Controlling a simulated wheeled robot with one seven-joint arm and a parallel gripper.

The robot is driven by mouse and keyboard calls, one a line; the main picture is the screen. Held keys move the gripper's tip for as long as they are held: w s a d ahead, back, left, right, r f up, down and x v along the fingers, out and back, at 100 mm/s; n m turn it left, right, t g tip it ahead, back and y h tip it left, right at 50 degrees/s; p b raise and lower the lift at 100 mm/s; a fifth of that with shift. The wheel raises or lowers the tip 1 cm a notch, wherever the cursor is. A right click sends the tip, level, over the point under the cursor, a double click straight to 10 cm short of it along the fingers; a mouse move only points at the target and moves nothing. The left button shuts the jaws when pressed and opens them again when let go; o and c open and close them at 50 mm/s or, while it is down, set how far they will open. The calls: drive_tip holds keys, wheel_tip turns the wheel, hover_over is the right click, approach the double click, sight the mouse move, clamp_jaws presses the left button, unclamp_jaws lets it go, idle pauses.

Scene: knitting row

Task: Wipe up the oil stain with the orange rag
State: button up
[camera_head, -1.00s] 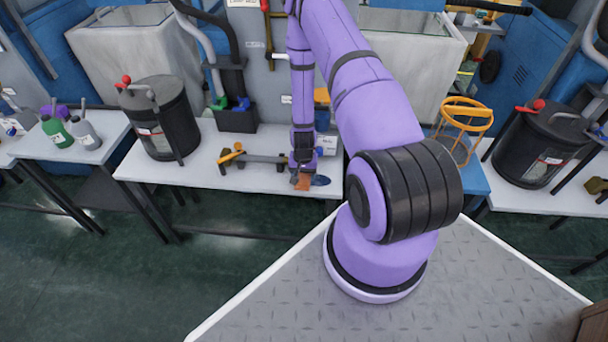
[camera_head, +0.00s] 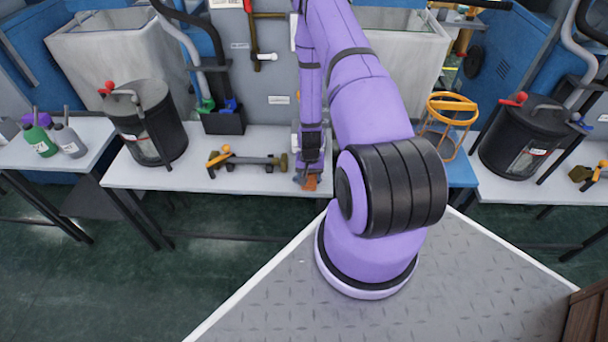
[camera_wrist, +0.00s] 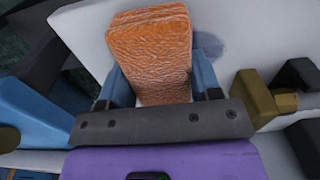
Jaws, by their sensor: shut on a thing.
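My gripper (camera_head: 311,176) points down at the front right of the middle white table. It is shut on the orange rag (camera_head: 311,184), a thick, wrinkled block. In the wrist view the rag (camera_wrist: 150,52) sits between the two blue fingers of my gripper (camera_wrist: 162,84). The oil stain (camera_wrist: 209,46) shows there as a grey-blue patch on the white surface, just right of the rag, which covers part of it. I cannot tell whether the rag touches the surface. In the head view the stain is not visible.
A hammer-like tool (camera_head: 250,163) lies left of my gripper on the white table (camera_head: 190,178). A black canister (camera_head: 145,122) stands at its left end and a dark holder (camera_head: 224,121) at the back. An orange wire basket (camera_head: 447,125) stands to the right.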

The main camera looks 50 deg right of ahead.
sight(323, 181)
drive_tip(key=shift+s+d, duration=0.75)
drive_tip(key=shift+s, duration=0.25)
drive_tip(key=shift+s+d, duration=0.75)
drive_tip(key=shift+s, duration=0.25)
drive_tip(key=shift+w+r, duration=0.15)
drive_tip(key=shift+r, duration=2.85)
wheel_tip(323, 181, up, 3)
drive_tip(key=shift+f, duration=0.15)
